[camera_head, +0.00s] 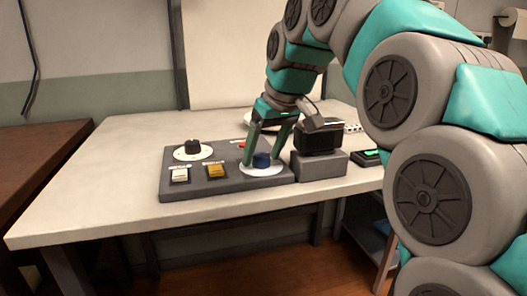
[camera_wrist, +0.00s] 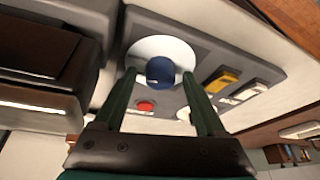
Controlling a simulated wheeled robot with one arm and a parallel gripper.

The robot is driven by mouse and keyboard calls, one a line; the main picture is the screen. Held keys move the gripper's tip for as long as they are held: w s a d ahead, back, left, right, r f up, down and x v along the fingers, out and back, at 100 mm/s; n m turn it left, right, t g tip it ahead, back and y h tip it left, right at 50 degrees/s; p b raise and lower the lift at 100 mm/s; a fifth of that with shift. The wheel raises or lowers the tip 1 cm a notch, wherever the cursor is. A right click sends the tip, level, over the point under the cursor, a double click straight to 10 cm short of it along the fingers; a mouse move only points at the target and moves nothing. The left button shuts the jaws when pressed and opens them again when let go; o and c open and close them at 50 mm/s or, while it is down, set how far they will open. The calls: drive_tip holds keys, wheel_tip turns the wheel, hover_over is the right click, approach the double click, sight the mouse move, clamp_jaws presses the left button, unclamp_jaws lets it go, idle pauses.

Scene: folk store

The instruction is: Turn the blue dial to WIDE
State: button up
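The blue dial (camera_head: 262,160) sits on a round white plate (camera_head: 249,170) at the right part of a dark grey panel (camera_head: 228,192). In the wrist view the blue dial (camera_wrist: 160,71) lies ahead, between the lines of my two fingers. A small light mark shows on its edge; the lettering on the plate is too small to read. My gripper (camera_head: 261,160) is open and points down at the dial, with green fingers apart. In the wrist view my gripper (camera_wrist: 158,75) has its fingertips either side of the dial, and I cannot tell whether they touch it.
A black dial (camera_head: 192,146) on a white plate, a white switch (camera_head: 180,175), a yellow switch (camera_head: 216,171) and a red button (camera_head: 242,143) share the panel. A black device (camera_head: 318,138) on a grey block (camera_head: 319,166) stands close right of my gripper. The left tabletop (camera_head: 95,190) is clear.

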drive_tip(key=shift+r, duration=0.15)
drive_tip(key=v, duration=0.7)
drive_tip(key=shift+r, duration=0.25)
drive_tip(key=shift+s+d, duration=0.1)
drive_tip(key=shift+s, duration=0.05)
idle(0.3)
